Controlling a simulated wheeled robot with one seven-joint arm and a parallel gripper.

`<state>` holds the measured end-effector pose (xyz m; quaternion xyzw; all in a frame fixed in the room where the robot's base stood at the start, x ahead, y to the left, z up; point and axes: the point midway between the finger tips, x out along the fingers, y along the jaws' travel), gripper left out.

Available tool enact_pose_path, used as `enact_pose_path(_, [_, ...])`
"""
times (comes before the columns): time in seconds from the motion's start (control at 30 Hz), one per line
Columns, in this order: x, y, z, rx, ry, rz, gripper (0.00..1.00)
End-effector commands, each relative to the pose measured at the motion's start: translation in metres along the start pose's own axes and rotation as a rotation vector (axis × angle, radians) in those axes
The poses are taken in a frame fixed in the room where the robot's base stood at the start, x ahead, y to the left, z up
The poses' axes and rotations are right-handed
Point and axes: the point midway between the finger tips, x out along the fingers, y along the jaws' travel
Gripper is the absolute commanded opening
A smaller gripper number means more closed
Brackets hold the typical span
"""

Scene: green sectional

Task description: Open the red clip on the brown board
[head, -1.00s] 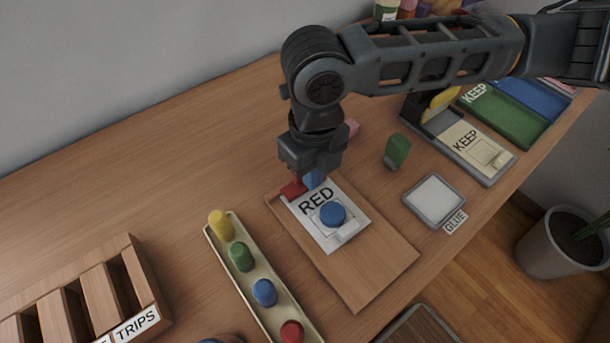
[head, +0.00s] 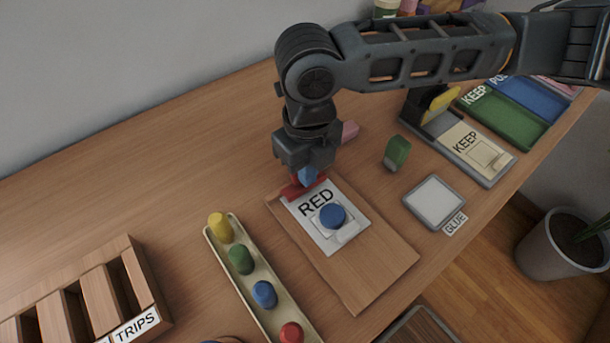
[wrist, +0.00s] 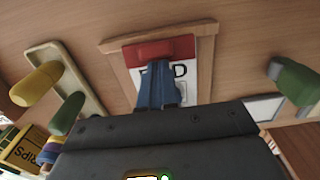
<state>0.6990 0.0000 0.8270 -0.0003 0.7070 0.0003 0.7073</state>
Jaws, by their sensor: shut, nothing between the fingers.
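The brown board (head: 375,262) lies on the table with a white card marked RED (head: 349,241) on it. The red clip (head: 291,191) sits at the board's far edge, over the top of the card. It also shows in the wrist view (wrist: 136,52). A blue round piece (head: 332,214) rests on the card. My gripper (head: 306,180) is shut and empty, with its blue fingertips at the red clip. In the wrist view the blue fingers (wrist: 157,72) overlap the clip and hide part of it; I cannot tell whether they touch it.
A tray (head: 240,285) of coloured pegs lies left of the board. A wooden rack (head: 149,285) stands further left. A green-topped stamp (head: 397,152), a glue pad (head: 434,201) and a KEEP card stand (head: 470,150) are at the right. Bare table lies behind the board.

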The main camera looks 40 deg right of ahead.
Motion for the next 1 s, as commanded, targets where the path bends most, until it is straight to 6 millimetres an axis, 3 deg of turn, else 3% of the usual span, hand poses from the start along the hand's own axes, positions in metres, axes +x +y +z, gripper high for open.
enact_pose_path(0.27, [0.0,0.0,0.003,0.001,-0.001,-0.001,0.0])
enact_pose_path(1.0, [-0.018,0.0,-0.013,0.001,0.0,-0.001,0.0])
